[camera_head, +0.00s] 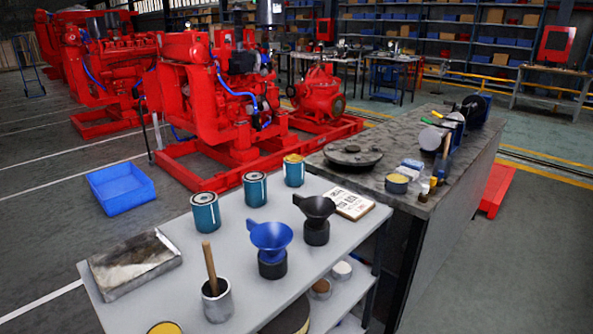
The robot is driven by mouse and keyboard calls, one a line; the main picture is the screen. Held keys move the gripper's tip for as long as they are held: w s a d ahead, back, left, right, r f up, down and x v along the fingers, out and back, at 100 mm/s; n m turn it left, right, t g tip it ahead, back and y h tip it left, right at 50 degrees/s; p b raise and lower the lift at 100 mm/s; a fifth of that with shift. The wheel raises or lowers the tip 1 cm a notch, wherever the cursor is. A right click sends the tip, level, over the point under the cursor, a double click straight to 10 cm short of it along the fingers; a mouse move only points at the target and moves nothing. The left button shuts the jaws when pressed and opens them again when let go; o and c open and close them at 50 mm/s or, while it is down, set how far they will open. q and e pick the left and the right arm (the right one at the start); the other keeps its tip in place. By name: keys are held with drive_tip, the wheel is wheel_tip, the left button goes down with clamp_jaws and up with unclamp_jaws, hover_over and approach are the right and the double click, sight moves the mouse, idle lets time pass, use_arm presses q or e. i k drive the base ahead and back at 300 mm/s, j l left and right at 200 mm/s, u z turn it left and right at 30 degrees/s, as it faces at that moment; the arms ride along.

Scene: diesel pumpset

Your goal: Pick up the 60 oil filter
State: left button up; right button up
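Three teal cylindrical canisters that look like oil filters stand upright in a slanting row on the grey table (340,232). The nearest canister (206,213) is at the left, the middle canister (255,190) is farther back, and the farthest canister (294,171) has a yellowish top. The other two have dark tops. No number can be read on any of them, so I cannot tell which is the 60 filter. Neither of my grippers is in view.
A blue funnel (271,237), a black funnel (315,208), a box with print (348,203), a metal tray (136,264) and a pot with a wooden handle (216,299) share the table. A dark workbench (395,150) adjoins right. Red pumpsets (215,95) stand behind.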

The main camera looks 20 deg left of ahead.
sight(294, 162)
drive_tip(key=i+l+u, duration=0.2)
drive_tip(key=i+l, duration=0.2)
drive_tip(key=l, duration=0.25)
drive_tip(key=i+l, duration=0.2)
drive_tip(key=l, duration=0.15)
drive_tip(key=i+l+u, duration=0.15)
drive_tip(key=l, duration=0.2)
drive_tip(key=i+l+u, duration=0.1)
drive_tip(key=i+l, duration=0.15)
drive_tip(key=i+l+u, duration=0.1)
drive_tip(key=l, duration=0.4)
drive_tip(key=i+l+u, duration=0.1)
drive_tip(key=l, duration=0.3)
drive_tip(key=i+l+u, duration=0.1)
drive_tip(key=l, duration=0.3)
drive_tip(key=i, duration=0.1)
